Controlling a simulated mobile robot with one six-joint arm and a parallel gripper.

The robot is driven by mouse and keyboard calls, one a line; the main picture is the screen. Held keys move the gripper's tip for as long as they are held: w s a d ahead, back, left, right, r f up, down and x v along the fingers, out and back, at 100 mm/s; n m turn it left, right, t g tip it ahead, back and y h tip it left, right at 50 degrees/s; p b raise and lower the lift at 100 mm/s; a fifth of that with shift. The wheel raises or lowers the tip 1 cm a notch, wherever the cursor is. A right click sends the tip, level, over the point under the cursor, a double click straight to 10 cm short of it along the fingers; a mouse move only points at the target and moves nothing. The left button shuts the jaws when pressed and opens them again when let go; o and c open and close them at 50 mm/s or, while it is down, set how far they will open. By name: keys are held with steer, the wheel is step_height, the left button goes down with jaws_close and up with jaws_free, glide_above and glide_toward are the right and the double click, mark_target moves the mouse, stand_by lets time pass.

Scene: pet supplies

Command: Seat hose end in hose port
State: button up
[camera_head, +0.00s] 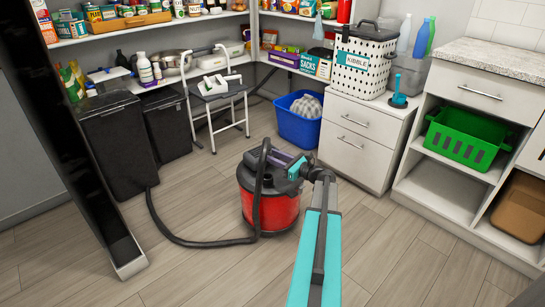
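A red canister vacuum (283,211) with a dark grey lid stands upright on the wood floor at the middle. A black ribbed hose (205,243) runs from beside the dark bins, along the floor, and rises in front of the canister to the lid's height. Its upper end (265,150) is beside my gripper (280,160). My teal arm reaches in from the bottom, and its wrist is over the lid. The fingers are small and partly hidden, so I cannot tell whether they grip the hose.
Dark bins (116,143) and a step stool (219,105) stand at the back left. A blue bin (298,127) and white drawers (357,140) are behind the vacuum. A shelf unit (440,190) is at right. Open floor (185,275) lies in front.

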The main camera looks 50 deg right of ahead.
steer(key=shift+r, duration=0.1)
steer(key=shift+f+b, duration=0.7)
steer(key=shift+f, duration=2.25)
steer(key=shift+p, duration=0.3)
steer(key=shift+s+f+b, duration=0.1)
steer(key=shift+f+b, duration=0.5)
steer(key=shift+f, duration=1.7)
stand_by(0.4)
steer(key=o, duration=1.1)
